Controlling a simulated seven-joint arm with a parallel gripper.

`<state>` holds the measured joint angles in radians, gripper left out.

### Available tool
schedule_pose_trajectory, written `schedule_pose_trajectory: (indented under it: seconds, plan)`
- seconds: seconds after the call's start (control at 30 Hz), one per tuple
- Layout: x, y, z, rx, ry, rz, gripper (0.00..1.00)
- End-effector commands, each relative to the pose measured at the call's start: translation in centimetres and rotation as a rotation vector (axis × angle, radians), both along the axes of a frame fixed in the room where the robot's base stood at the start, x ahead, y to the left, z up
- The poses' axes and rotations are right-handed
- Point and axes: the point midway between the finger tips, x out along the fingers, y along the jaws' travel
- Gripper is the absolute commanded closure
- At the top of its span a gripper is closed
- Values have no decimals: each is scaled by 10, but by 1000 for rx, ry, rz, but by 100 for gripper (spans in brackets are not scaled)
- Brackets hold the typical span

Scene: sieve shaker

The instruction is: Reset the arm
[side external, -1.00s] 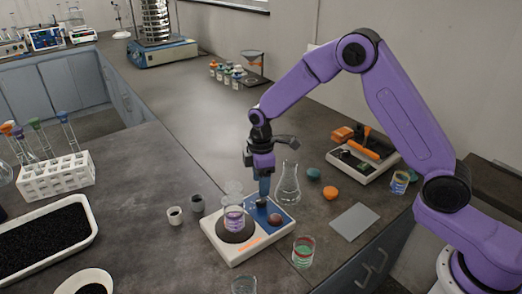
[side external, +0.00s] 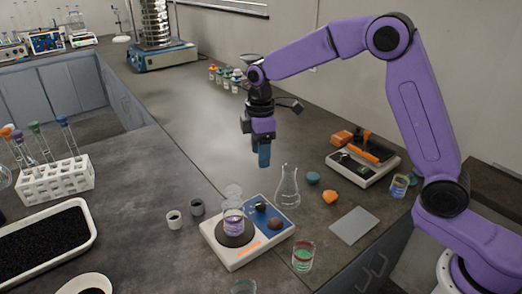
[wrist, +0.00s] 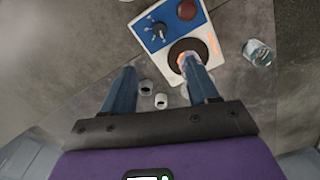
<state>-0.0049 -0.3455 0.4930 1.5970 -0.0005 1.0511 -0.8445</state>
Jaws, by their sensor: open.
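My purple arm holds my gripper (side external: 263,153) above the bench, behind the hot-plate device and left of the flask in the side view. Its blue fingers point down, and nothing is seen between them. In the wrist view my gripper (wrist: 165,92) shows its two blue fingers spread apart. The white and blue plate device (side external: 260,247) stands on the bench below, with a beaker of purple liquid (side external: 233,225) on its dark round plate. In the wrist view the right finger partly hides that beaker.
A conical flask (side external: 287,187) stands beside the device. Two small cups (side external: 174,220) are to its left, and a glass with red and green contents (side external: 303,256) is in front.

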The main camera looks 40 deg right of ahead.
Motion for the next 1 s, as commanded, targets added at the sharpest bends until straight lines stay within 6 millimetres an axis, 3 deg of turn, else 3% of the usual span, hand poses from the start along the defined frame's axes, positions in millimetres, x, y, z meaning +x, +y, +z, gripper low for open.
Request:
schedule_pose_trajectory:
  seconds: [0.13, 0.27, 0.67, 1.0]
  plan:
    - [-5, 2, 2, 1, -1, 0, 41]
    - [-26, 7, 9, 2, -4, -3, 41]
    - [-138, 5, 29, 10, -11, -37, 41]
    - [-241, -26, 31, 18, -12, -64, 41]
